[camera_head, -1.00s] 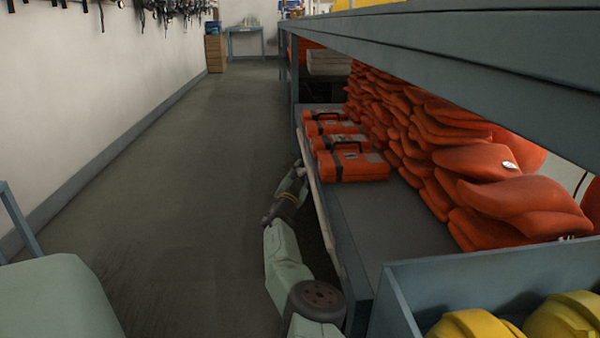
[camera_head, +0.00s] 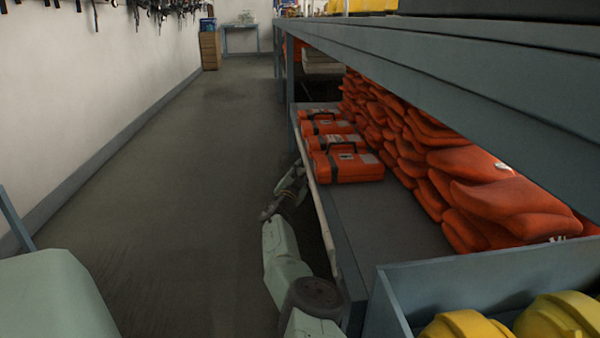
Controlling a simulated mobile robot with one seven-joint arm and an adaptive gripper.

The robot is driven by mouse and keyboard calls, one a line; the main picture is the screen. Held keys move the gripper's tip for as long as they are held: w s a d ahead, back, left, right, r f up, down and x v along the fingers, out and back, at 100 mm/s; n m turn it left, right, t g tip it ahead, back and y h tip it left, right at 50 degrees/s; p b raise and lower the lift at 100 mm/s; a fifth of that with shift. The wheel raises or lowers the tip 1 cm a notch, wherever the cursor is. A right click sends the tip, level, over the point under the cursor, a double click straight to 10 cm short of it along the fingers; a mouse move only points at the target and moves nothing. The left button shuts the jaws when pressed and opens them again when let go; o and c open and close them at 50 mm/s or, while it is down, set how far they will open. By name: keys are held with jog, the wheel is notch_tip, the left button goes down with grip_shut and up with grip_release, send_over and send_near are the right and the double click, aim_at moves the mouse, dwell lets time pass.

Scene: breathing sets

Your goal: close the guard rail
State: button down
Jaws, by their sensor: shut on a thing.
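The guard rail (camera_head: 319,208) is a narrow pale strip along the aisle-side front edge of the grey lower shelf (camera_head: 385,218). It stands close against the shelf edge, and its near end is partly hidden by my arm. My gripper (camera_head: 299,166) is at the rail's aisle side, near the orange cases, and is shut on the guard rail. The fingertips are small and dark here, so the exact grip is hard to see.
Several orange cases (camera_head: 346,166) and a pile of orange bags (camera_head: 470,190) lie on the shelf. A grey bin (camera_head: 475,265) with yellow helmets stands at near right. The upper shelf (camera_head: 470,75) overhangs. The aisle floor (camera_head: 180,200) at left is clear.

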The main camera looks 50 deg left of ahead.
jog(key=shift+w+d+r+m+h+p, duration=0.25)
jog(key=shift+w+d+m+p, duration=0.1)
jog(key=shift+w+d, duration=0.1)
jog(key=shift+w+d+r+m+h+p, duration=0.2)
jog(key=shift+w+d+m+p, duration=0.1)
jog(key=shift+w+d+m, duration=0.1)
dwell(1.7)
dwell(0.4)
jog(key=c, duration=1.3)
grip_release()
jog(key=shift+r, duration=0.1)
jog(key=shift+c, duration=0.2)
jog(key=shift+s, duration=0.1)
jog(key=shift+s+a+y, duration=0.1)
jog(key=shift+a+y, duration=0.1)
jog(key=shift+y, duration=0.05)
